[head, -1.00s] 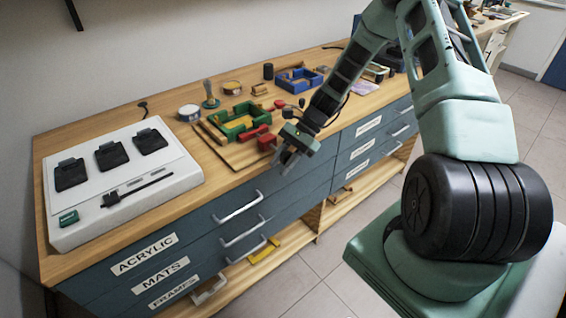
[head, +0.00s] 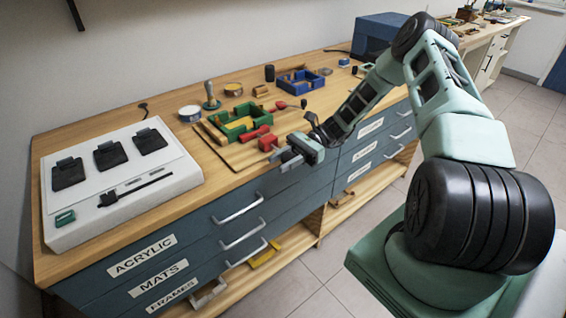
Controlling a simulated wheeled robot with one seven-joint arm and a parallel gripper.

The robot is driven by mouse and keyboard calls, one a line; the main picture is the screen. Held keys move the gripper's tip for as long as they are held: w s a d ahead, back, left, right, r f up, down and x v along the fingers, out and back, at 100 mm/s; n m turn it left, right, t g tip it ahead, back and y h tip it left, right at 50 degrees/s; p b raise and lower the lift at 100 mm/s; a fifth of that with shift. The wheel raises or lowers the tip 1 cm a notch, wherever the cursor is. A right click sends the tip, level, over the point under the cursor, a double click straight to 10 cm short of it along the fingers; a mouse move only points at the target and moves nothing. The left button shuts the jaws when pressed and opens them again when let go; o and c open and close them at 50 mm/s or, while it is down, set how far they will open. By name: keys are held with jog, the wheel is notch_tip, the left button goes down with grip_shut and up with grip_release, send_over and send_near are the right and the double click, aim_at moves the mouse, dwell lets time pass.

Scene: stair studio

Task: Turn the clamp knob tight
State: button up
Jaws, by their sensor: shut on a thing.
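A red clamp (head: 267,143) sits at the front edge of the wooden board on the bench, in the middle of the head view. My gripper (head: 277,156) is right beside it, just off the bench's front edge, with its fingers pointing left. The fingers are shut on the clamp knob, which they hide almost wholly. How tight the knob is cannot be told from here. Another red part (head: 252,133) lies just behind the clamp, close to a green frame (head: 222,121).
A white panel with black pads (head: 180,170) fills the bench's left end. Drawer handles (head: 238,208) stick out below the gripper. The floor in front is clear.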

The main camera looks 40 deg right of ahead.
jog(key=shift+s+f, duration=0.2)
jog(key=shift+s, duration=0.2)
jog(key=o, duration=0.7)
jog(key=shift+w+r, duration=0.15)
jog(key=shift+w+d+r+b, duration=0.15)
jog(key=shift+d+b, duration=0.55)
jog(key=shift+d, duration=2.2)
jog(key=shift+w+d+r+b, duration=0.15)
jog(key=shift+d+b, duration=0.55)
jog(key=shift+d, duration=2.15)
jog(key=shift+d+r+b, duration=0.25)
jog(key=shift+d+b, duration=0.45)
jog(key=shift+d, duration=2.2)
